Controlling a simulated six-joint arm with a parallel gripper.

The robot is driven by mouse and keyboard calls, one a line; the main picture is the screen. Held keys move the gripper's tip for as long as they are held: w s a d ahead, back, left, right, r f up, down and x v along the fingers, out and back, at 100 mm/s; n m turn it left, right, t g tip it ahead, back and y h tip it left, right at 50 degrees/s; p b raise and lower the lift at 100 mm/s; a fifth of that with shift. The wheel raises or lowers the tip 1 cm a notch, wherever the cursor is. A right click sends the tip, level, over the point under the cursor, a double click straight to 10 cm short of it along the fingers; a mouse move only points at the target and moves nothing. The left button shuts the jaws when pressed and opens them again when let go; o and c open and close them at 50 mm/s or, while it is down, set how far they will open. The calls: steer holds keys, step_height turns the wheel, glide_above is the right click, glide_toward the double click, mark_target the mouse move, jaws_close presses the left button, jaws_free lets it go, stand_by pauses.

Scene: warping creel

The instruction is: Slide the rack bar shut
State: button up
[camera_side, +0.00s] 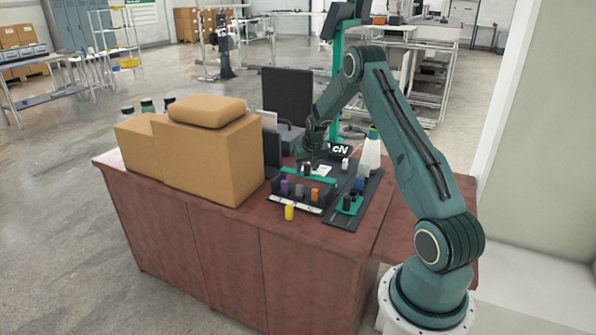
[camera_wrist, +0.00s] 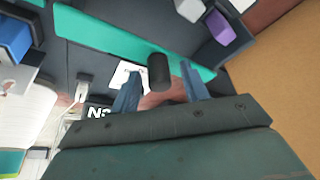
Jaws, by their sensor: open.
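The rack (camera_side: 296,203) is a dark tray on the table, holding purple, grey and orange spools. A green bar (camera_side: 322,178) runs along its back edge; it crosses the wrist view as a green strip (camera_wrist: 110,40). A black upright knob (camera_wrist: 158,68) stands at the bar. My gripper (camera_wrist: 160,78) is open, with one finger on each side of the knob in the wrist view. I cannot tell whether the fingers touch it. In the side view my gripper (camera_side: 313,160) is low over the back of the rack, partly hidden by its own wrist.
A yellow spool (camera_side: 289,212) stands in front of the rack. A second green piece with a black knob (camera_side: 347,203) lies to the right. A white cone (camera_side: 370,152) stands behind it. Large cardboard boxes (camera_side: 215,160) block the left. A dark monitor (camera_side: 287,95) stands behind.

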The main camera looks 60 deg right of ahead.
jaws_close()
steer(key=shift+a, duration=3.35)
jaws_free()
